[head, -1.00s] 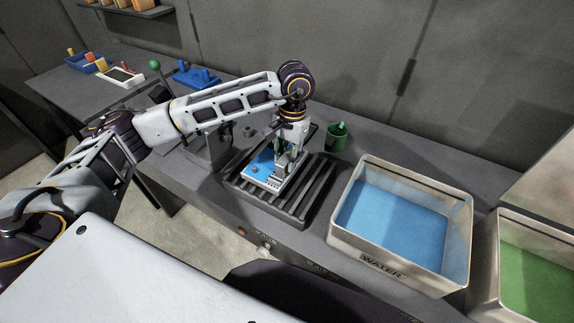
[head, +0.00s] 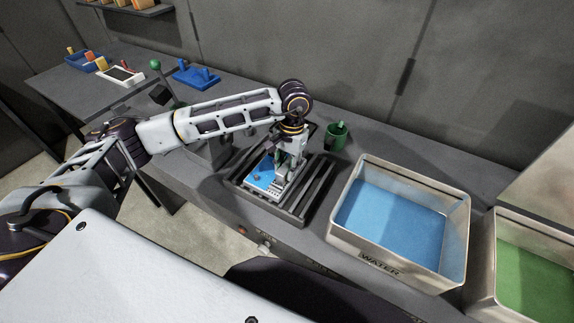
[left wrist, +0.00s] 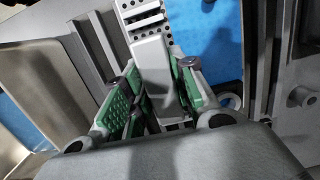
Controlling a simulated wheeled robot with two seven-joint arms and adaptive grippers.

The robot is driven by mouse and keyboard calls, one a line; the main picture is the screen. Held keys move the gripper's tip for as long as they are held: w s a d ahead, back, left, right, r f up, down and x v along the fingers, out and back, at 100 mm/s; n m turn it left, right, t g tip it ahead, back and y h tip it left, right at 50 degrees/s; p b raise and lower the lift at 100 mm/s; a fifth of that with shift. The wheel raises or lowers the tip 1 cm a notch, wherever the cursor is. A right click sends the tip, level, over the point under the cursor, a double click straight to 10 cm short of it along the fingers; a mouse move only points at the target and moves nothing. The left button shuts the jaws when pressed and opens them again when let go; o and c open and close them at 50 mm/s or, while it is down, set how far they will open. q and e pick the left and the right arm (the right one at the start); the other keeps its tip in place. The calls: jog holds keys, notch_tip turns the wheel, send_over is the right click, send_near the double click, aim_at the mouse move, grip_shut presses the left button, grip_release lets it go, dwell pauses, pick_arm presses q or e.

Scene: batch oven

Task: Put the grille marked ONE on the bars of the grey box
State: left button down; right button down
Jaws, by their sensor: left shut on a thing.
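My left gripper (head: 286,168) is shut on the pale upright handle (left wrist: 152,62) of a flat piece with a blue face and a white perforated edge, seemingly the grille (head: 261,177). The handle shows between the green finger pads in the left wrist view. The grille is over the dark parallel bars (head: 319,184) of the grey box, toward their left part. I cannot tell whether it touches them. The fingers hide part of it, and no mark ONE is readable. My right gripper is not in view.
A metal tank marked WATER (head: 346,239) stands right of the bars, with a green-filled tank (head: 535,280) beyond it. A green cup (head: 336,138) stands behind the bars. A blue holder (head: 195,74) and a white tray (head: 121,77) are at the back left.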

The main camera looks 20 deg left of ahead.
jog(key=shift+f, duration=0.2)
pick_arm(q)
jog(key=c, duration=1.6)
grip_release()
jog(key=shift+f, duration=0.15)
jog(key=o, duration=0.4)
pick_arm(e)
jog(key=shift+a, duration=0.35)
pick_arm(q)
jog(key=shift+o, duration=0.2)
jog(key=shift+r, duration=0.25)
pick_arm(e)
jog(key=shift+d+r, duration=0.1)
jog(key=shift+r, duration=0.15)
pick_arm(q)
jog(key=shift+r, duration=0.35)
jog(key=r, duration=0.3)
jog(key=r+b, duration=0.1)
jog(key=r, duration=0.2)
jog(key=w+r+b, duration=0.1)
jog(key=r, duration=0.2)
jog(key=shift+d, duration=0.25)
notch_tip(320, 180, up, 2)
jog(key=shift+w+r+b, duration=0.1)
jog(key=shift+w+b, duration=0.05)
jog(key=shift+b, duration=0.25)
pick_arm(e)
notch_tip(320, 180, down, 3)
